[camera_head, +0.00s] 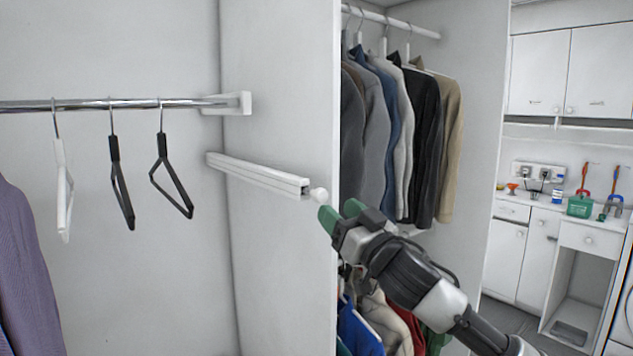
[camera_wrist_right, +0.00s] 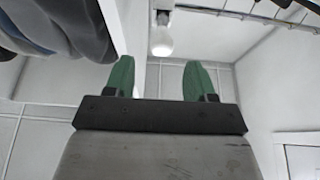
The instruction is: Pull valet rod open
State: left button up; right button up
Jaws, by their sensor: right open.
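The valet rod (camera_head: 257,174) is a white bar on the white closet side panel, with a round white knob (camera_head: 319,195) at its near end. My right gripper (camera_head: 340,212) is just right of and slightly below the knob, with its green fingers pointing at it. In the right wrist view the knob (camera_wrist_right: 161,42) appears beyond and between the two open green fingertips (camera_wrist_right: 157,78). The fingers are apart and hold nothing. I cannot tell from the head view how much depth lies between fingertips and knob. My left gripper is out of view.
A chrome rail (camera_head: 110,104) with several hangers (camera_head: 120,180) is at the left, above a purple garment (camera_head: 28,265). Jackets (camera_head: 400,130) hang behind the panel (camera_head: 285,90), right beside my arm. White cabinets (camera_head: 570,70) and a counter stand at the far right.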

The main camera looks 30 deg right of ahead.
aim_at(323, 197)
jog(key=p+x, duration=0.3)
jog(key=x, duration=0.4)
jog(key=shift+r+p, duration=0.15)
jog(key=shift+p, duration=0.2)
jog(key=shift+w, duration=0.5)
jog(key=shift+a, duration=0.1)
grip_shut()
